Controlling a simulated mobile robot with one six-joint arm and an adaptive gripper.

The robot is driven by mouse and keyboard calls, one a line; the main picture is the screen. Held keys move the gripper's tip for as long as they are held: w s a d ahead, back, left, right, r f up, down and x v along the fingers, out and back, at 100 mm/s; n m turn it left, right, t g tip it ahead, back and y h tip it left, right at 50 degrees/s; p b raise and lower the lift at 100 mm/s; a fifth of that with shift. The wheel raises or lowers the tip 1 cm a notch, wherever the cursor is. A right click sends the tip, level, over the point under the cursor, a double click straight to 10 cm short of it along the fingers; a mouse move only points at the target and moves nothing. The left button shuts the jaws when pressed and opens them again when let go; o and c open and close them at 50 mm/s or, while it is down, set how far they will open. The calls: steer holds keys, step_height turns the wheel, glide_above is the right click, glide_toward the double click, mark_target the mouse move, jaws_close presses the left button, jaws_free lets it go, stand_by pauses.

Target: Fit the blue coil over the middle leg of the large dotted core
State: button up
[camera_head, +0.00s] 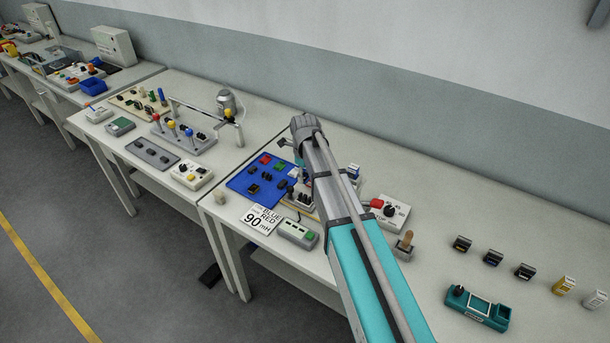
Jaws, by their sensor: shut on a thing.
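My gripper (302,191) points down at the right edge of the blue mat (236,183), mostly hidden behind my arm. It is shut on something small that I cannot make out. A small light blue and white patch (293,172) shows just left of the arm; I cannot tell whether it is the blue coil. Several small black pieces lie on the mat, one dark core (253,189) near its front. Their dots and legs are too small to tell, so I cannot pick out the large dotted core.
A red piece (265,158) and a green piece (280,163) lie on the mat. A "BLUE RED 90 mH" card (261,218) and a grey-green meter (297,232) stand in front. A knob box (389,210) and a wooden-handled tool (404,244) are to the right.

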mark_target(305, 196)
steer(key=shift+f+b, duration=0.3)
steer(key=shift+b, duration=0.05)
steer(key=shift+f+b, duration=4.35)
steer(key=shift+f, duration=0.05)
steer(key=o, duration=1.1)
steer(key=shift+c, duration=0.2)
